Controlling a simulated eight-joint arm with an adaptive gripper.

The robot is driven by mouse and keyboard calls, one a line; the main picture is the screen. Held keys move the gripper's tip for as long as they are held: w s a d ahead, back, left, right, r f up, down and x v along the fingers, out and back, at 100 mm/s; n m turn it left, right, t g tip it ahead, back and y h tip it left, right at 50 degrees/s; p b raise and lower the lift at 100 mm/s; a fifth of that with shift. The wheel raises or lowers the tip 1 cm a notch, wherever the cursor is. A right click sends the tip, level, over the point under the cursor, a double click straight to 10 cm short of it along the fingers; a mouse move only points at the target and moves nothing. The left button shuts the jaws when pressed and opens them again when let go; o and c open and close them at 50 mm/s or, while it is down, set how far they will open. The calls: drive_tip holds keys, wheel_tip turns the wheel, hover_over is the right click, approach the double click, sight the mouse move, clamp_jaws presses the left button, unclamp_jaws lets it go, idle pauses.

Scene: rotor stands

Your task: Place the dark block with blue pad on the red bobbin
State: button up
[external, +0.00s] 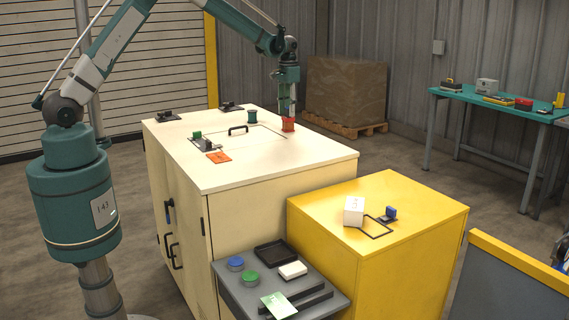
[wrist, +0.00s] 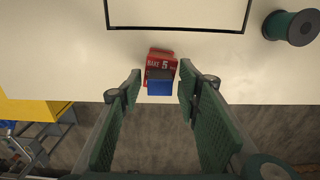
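A small red object (external: 288,126) stands near the far right edge of the cream cabinet top, under my gripper (external: 289,112). In the wrist view the red object (wrist: 160,55) looks boxy and carries white lettering; I cannot tell whether it is the red bobbin. A dark patch and a blue face (wrist: 159,88) show at its near side, between my fingertips. My gripper (wrist: 160,78) is open, with gaps visible on both sides. A dark piece with a blue part (external: 389,213) sits on the yellow cabinet.
A green bobbin (external: 252,116) stands nearby on the cream cabinet (external: 270,163). A dark piece with a green part (external: 204,142) and an orange tile (external: 218,157) lie further left. A white block (external: 354,211) sits on the yellow cabinet (external: 415,230).

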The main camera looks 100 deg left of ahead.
wheel_tip(320, 180, up, 12)
drive_tip(key=shift+b, duration=0.3)
idle(0.3)
drive_tip(key=shift+f, duration=0.1)
idle(0.4)
idle(0.4)
